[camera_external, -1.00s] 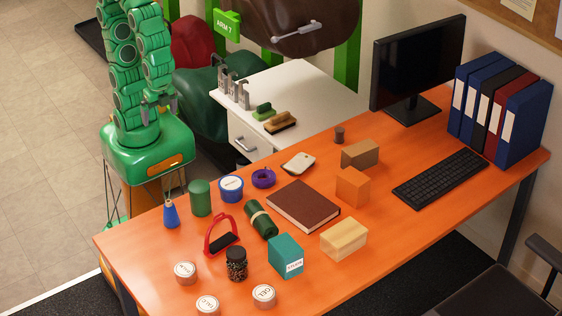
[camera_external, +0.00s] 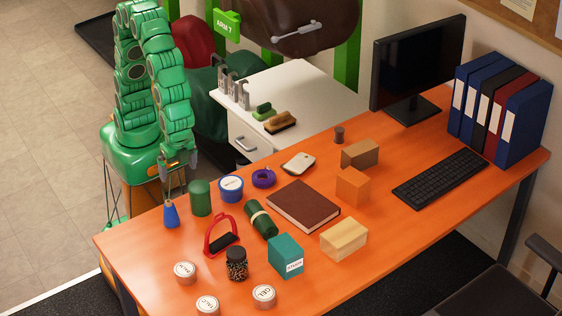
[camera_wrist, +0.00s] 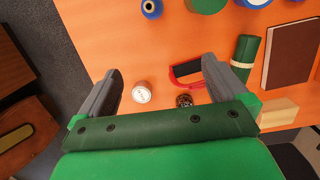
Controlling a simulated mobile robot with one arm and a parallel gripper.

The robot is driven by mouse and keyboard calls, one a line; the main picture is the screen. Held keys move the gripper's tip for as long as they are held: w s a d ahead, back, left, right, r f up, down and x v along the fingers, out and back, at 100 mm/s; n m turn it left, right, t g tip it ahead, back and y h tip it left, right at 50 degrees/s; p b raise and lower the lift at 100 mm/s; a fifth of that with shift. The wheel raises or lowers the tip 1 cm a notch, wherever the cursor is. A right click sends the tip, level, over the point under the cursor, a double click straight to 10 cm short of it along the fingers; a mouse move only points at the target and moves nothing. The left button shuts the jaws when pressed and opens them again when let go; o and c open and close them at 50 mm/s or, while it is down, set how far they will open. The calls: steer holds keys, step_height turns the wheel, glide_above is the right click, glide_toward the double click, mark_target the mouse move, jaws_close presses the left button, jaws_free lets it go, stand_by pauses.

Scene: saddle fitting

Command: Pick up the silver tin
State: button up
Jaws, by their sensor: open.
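Three round tins with white lids and metallic sides stand at the front left of the desk: one at the left (camera_external: 185,273), one at the front edge (camera_external: 207,307) and one to the right (camera_external: 264,295). Their lid lettering is too small to read surely, and I cannot tell which is the silver one. One tin (camera_wrist: 141,92) shows in the wrist view between my fingers, nearer the left one. My gripper (camera_external: 179,165) is open and empty, above the desk's back left edge, behind the blue cone-shaped thing (camera_external: 170,215). Its fingers also show in the wrist view (camera_wrist: 161,70).
A green roll (camera_external: 261,219) and brown book (camera_external: 303,206) lie farther right. The desk's left corner is bare.

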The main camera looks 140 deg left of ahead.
steer(key=w+d+f, duration=0.4)
steer(key=w+f, duration=0.3)
steer(key=w, duration=0.3)
glide_above(185, 269)
steer(key=f, duration=0.6)
steer(key=a+f, duration=0.1)
steer(key=f, duration=0.3)
steer(key=shift+w+f, duration=0.1)
steer(key=shift+w, duration=0.25)
steer(key=shift+d+f, duration=0.15)
steer(key=shift+f, duration=0.35)
steer(key=shift+s+d+f, duration=0.1)
steer(key=shift+s+f, duration=0.05)
steer(key=shift+f, duration=1.05)
steer(key=shift+s+d+f, duration=0.1)
steer(key=shift+d+f, duration=0.05)
steer(key=shift+f, duration=1.05)
steer(key=shift+s+d+f, duration=0.1)
steer(key=shift+s+f, duration=0.05)
steer(key=shift+f, duration=1.05)
steer(key=c, duration=1.1)
steer(key=shift+c, duration=0.2)
